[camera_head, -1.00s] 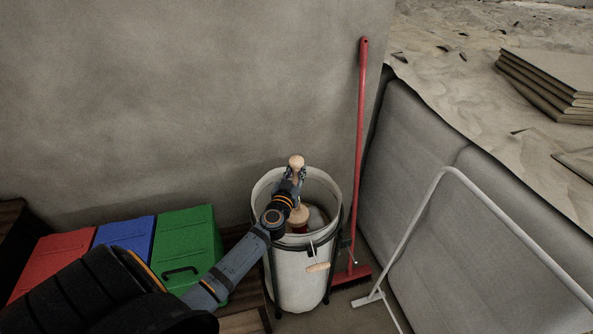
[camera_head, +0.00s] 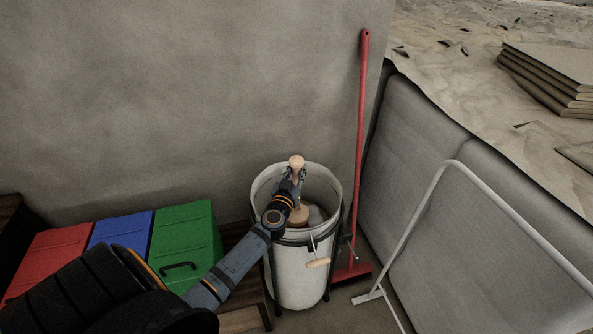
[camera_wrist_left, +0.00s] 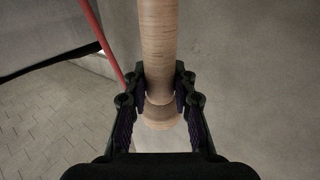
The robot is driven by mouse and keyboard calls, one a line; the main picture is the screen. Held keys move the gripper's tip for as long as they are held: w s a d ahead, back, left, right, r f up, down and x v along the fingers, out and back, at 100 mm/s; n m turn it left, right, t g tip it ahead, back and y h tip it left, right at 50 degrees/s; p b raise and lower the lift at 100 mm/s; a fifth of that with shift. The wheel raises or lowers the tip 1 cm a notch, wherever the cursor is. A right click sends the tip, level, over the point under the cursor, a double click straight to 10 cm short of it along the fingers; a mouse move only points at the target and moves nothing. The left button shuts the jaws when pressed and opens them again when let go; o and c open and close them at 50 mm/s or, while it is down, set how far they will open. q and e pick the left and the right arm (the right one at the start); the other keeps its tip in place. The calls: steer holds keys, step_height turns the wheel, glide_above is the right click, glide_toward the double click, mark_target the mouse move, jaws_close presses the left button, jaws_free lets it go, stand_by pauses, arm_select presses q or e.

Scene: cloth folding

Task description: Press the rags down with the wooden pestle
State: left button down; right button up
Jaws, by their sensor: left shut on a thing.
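The wooden pestle (camera_head: 299,215) stands roughly upright inside a tall whitish bin (camera_head: 297,275). Its round top knob (camera_head: 296,161) shows above my left gripper (camera_head: 292,176), which is shut on the handle. In the left wrist view the pale handle (camera_wrist_left: 157,40) runs between the fingers of the gripper (camera_wrist_left: 160,78). The broad pestle head is low in the bin, against or just above the rags (camera_head: 317,216). A greyish part of the rags shows right of the head; the rest is hidden by the head, arm and rim. My right gripper is out of view.
Red (camera_head: 45,255), blue (camera_head: 122,230) and green (camera_head: 187,240) lidded boxes stand left of the bin. A red broom (camera_head: 361,130) leans on the wall just right of it. A white metal frame (camera_head: 425,200) and grey padded panels (camera_head: 425,130) stand further right.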

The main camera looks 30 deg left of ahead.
arm_select(q)
steer(key=shift+f, duration=0.35)
steer(key=shift+f+b, duration=0.95)
steer(key=shift+f, duration=0.1)
steer(key=shift+f+b, duration=0.8)
steer(key=shift+f, duration=0.55)
steer(key=shift+f+b, duration=0.35)
steer(key=shift+b, duration=0.15)
steer(key=shift+r, duration=0.15)
step_height(320, 180, up, 26)
steer(key=p, duration=2.7)
glide_above(296, 183)
steer(key=w, duration=0.1)
steer(key=shift+w+a, duration=0.2)
steer(key=shift+a, duration=0.1)
